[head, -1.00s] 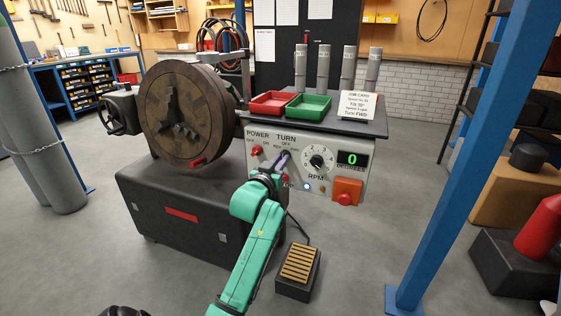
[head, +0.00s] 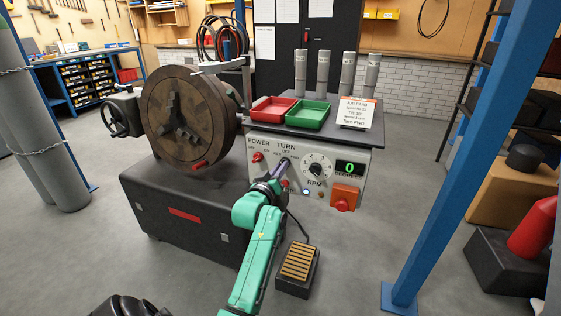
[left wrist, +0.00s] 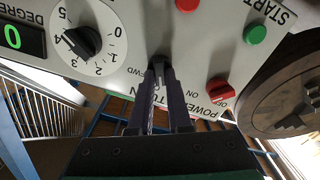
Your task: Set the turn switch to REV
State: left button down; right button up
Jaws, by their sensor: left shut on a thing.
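The turn switch (left wrist: 160,60) is on the grey control panel, under the TURN label, and my left gripper hides most of it. My left gripper (head: 280,168) reaches the panel from below in the head view. In the left wrist view its two dark fingers (left wrist: 159,75) are closed around the dark switch lever. The REV label is mostly covered in the head view, so I cannot tell which mark the lever points to.
The red power knob (head: 257,157) is left of the switch, and the RPM dial (head: 317,166) is right of it. The large chuck (head: 185,115) stands close on the left. An orange-red stop box (head: 345,197) is at lower right. A foot pedal (head: 298,264) lies on the floor.

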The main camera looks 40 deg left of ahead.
pick_arm(q)
jog(key=shift+n+p, duration=1.15)
jog(key=shift+n, duration=0.25)
jog(key=shift+f, duration=0.1)
jog(key=c, duration=0.9)
grip_release()
jog(key=shift+o, duration=0.2)
jog(key=shift+s, duration=0.15)
jog(key=v, duration=1.4)
jog(key=shift+s, duration=0.2)
jog(key=shift+d, duration=0.15)
